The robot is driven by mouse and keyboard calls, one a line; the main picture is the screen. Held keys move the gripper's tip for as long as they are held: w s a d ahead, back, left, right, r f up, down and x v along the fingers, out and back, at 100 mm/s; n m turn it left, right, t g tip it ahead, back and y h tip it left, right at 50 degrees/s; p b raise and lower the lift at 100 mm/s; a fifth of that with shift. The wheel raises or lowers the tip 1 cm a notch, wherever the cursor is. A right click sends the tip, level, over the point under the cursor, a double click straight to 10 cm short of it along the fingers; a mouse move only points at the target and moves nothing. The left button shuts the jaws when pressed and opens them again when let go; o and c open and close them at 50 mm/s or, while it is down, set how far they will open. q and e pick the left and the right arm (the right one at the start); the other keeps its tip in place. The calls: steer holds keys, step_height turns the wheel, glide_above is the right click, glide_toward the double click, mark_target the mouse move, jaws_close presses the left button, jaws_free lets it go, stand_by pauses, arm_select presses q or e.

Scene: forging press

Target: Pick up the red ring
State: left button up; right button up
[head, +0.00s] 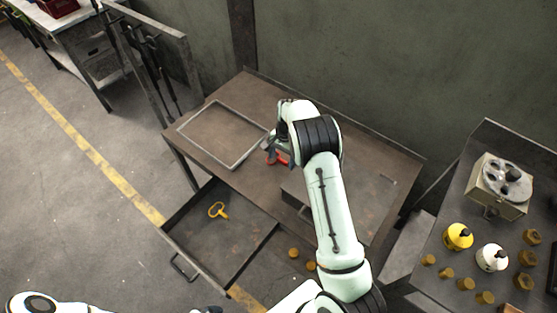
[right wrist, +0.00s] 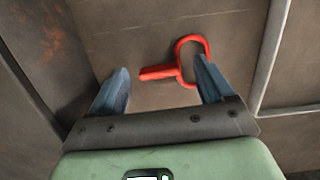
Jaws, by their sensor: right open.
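The red ring (right wrist: 191,42) lies on the brown table top, with a short thick red stem pointing left in the right wrist view. In the head view only a bit of the red ring (head: 280,161) shows beside my right gripper (head: 275,150). In the right wrist view my right gripper (right wrist: 162,76) is open, with its two blue-grey fingers apart. The stem lies between and beyond the fingertips, and the right finger covers part of the loop. Nothing is held. A dark piece at the head view's bottom edge may be my left gripper; its state is unclear.
A thin grey rectangular frame (head: 238,164) lies on the table (head: 262,92) to the left. An open drawer (head: 192,245) below holds a yellow ring-handled piece (head: 218,210). A side bench at right carries yellow (head: 458,237) and white (head: 492,257) containers. The wall stands behind.

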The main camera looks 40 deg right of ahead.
steer(key=c, duration=1.1)
steer(key=shift+r, duration=0.1)
steer(key=shift+c, duration=0.2)
